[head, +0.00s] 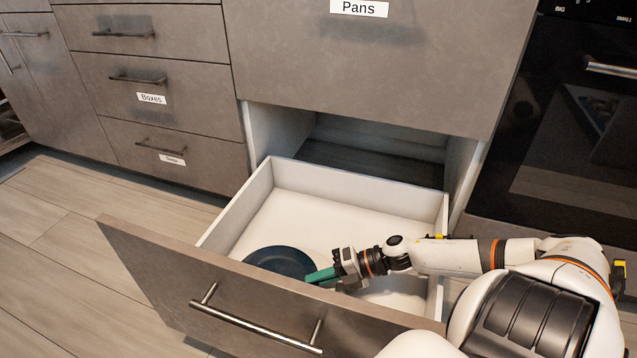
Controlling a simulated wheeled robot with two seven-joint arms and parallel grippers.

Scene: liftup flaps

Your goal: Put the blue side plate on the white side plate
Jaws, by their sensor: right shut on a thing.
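The dark blue side plate (278,262) is inside the open lower drawer, near its front panel, which hides the plate's near edge. My right gripper (318,276), with green fingertips, reaches in from the right and is shut on the plate's right edge. The plate looks roughly level. I cannot tell whether it touches the drawer floor or hangs a little above it. I cannot clearly make out the white side plate against the white drawer floor; my right gripper and forearm cover part of that area. My left gripper is not in view.
The open drawer (228,214) has white walls and a grey front panel with a metal bar handle (255,325). The drawer floor behind the plate is clear. The closed "Pans" drawer (370,60) overhangs above. A black oven (570,130) stands to the right.

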